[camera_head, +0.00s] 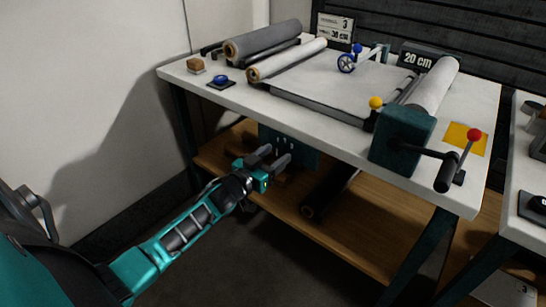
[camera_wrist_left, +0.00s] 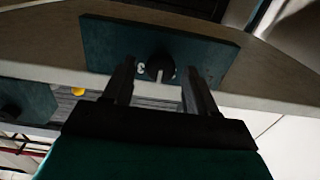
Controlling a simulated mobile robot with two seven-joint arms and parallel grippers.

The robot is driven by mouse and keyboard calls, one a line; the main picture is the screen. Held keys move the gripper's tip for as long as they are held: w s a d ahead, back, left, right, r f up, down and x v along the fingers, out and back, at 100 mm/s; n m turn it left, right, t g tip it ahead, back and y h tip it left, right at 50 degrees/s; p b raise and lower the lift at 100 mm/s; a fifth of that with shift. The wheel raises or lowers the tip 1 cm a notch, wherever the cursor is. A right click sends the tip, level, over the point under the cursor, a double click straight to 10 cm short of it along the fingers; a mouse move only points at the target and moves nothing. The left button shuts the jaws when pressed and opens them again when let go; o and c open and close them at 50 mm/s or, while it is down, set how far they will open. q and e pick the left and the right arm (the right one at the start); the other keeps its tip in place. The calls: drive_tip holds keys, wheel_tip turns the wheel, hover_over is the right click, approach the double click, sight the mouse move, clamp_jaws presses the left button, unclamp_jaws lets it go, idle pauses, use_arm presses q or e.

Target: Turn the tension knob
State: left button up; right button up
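A dark round knob (camera_wrist_left: 160,66) with a pale slot or pointer mark sits on a teal panel (camera_wrist_left: 105,45) in the left wrist view. Small white marks are beside the knob. In the head view the teal panel (camera_head: 298,158) hangs below the front edge of the worktable, and the knob is not clear there. My left gripper (camera_head: 274,156) is in front of this panel. Its two fingers (camera_wrist_left: 158,74) are apart, with the knob showing between their tips. I cannot tell whether the tips reach around it. My right gripper is not in view.
The white worktable (camera_head: 330,130) stands above the gripper, carrying grey rolls (camera_head: 262,40), a teal crank box (camera_head: 402,138), and a red-tipped lever (camera_head: 474,135). Below is a wooden shelf (camera_head: 340,225) with a dark roll (camera_head: 328,192). The floor in front is clear.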

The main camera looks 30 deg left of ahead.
use_arm(q)
drive_tip(key=c, duration=0.9)
drive_tip(key=shift+c, duration=0.2)
drive_tip(key=shift+m, duration=0.3)
drive_tip(key=m, duration=0.3)
drive_tip(key=shift+p, duration=0.3)
drive_tip(key=m, duration=0.5)
drive_tip(key=shift+d, duration=0.1)
drive_tip(key=shift+m, duration=0.3)
drive_tip(key=o, duration=1)
